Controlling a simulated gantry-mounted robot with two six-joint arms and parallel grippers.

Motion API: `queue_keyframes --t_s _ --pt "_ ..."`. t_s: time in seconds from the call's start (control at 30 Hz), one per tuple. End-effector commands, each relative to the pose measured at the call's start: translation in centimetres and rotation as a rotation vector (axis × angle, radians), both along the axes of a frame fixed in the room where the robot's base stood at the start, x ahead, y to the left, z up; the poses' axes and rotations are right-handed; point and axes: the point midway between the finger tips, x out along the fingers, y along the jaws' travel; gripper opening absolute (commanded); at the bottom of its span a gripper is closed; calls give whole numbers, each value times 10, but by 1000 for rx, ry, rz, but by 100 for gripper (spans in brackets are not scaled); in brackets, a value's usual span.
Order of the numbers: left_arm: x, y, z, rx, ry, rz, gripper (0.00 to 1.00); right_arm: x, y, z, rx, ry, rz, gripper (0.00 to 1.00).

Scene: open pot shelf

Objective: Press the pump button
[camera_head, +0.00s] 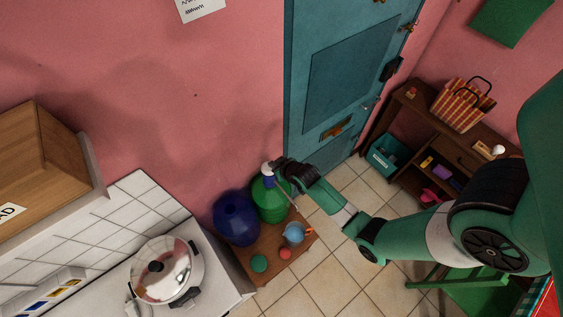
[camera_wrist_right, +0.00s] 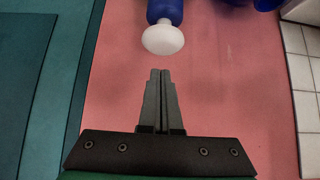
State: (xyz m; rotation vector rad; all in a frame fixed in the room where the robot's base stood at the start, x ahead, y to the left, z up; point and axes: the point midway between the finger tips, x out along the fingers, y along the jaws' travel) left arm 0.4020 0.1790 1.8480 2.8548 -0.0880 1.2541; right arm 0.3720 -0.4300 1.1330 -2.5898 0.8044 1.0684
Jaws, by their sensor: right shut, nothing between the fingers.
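The pump has a white round button (camera_wrist_right: 163,40) on a blue neck (camera_wrist_right: 166,11). In the head view the white button (camera_head: 267,167) tops the green bottle (camera_head: 268,204) on the low wooden stand. My right gripper (camera_head: 279,164) is beside the button in the head view, on its right. In the right wrist view my right gripper's fingers (camera_wrist_right: 160,73) are together with nothing between them, and the button lies just beyond their tips with a visible gap in the picture. My left gripper is in neither view.
A dark blue jug (camera_head: 235,222) stands left of the green bottle. A blue cup (camera_head: 294,233), a red ball (camera_head: 285,253) and a green ball (camera_head: 259,264) are on the stand (camera_head: 270,246). The teal door (camera_head: 335,80) is behind my gripper. A counter with a glass-lidded pot (camera_head: 166,272) is at lower left.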

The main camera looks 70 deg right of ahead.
Motion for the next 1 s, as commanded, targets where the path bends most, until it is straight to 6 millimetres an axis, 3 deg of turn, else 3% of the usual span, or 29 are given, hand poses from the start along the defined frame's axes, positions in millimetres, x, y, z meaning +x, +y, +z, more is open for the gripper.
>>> queue_keyframes --t_s 0.1,0.33,1.0 --pt "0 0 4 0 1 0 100 -17 12 20 -2 -2 1 0" --pt "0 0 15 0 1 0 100 -38 26 48 -2 -4 1 0" --pt "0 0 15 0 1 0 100 -42 29 50 -3 -5 0 0"
